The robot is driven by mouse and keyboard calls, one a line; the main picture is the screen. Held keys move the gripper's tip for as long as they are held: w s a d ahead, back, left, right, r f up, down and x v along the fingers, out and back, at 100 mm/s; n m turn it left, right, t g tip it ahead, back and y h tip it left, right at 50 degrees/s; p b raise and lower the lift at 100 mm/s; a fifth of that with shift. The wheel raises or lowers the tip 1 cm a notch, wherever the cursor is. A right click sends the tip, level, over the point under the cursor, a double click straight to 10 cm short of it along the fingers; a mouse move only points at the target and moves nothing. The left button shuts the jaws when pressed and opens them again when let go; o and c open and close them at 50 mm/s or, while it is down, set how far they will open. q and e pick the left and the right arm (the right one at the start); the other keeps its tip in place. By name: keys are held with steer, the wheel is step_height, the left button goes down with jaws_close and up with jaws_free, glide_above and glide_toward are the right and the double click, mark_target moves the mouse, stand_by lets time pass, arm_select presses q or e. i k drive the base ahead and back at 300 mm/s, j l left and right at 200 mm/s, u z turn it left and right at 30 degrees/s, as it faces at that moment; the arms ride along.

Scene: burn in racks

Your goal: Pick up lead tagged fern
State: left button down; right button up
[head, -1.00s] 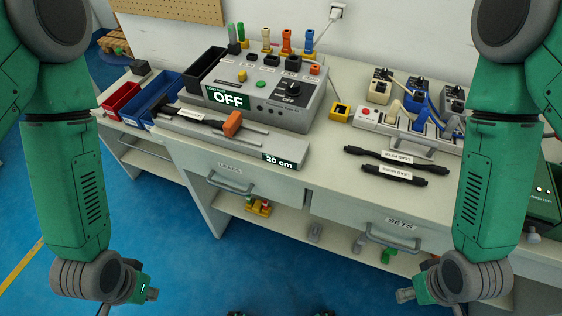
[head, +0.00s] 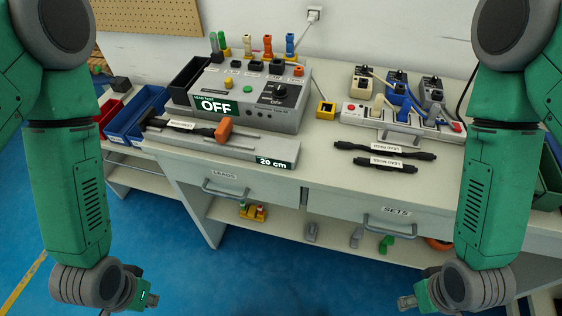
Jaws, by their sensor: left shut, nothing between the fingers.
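Three black leads with white tags lie on the bench. One lead (head: 160,124) lies at the left across the grey fixture marked 20 cm, and its tag is too small to read surely. Two more lie side by side right of the middle, the upper lead (head: 418,155) and the lower lead (head: 400,168); their tags seem to start with LEAD, and I cannot make out fern on either. My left gripper (head: 151,299) is shut and empty, low in front of the bench. My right gripper (head: 403,303) hangs low at the right, apart from everything; its fingers are unclear.
A grey tester (head: 290,115) showing OFF stands at the back, with coloured plugs behind. A power strip (head: 430,128) with adapters is at the right. Blue (head: 130,122) and red bins (head: 107,113) are at the left. Drawers LEADS (head: 240,182) and SETS (head: 350,208) have protruding handles.

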mark_target(180, 126)
steer(key=j+u, duration=0.15)
steer(key=j, duration=0.4)
steer(key=i+j+u, duration=0.2)
steer(key=j, duration=0.35)
steer(key=j+u, duration=0.15)
steer(key=j, duration=0.4)
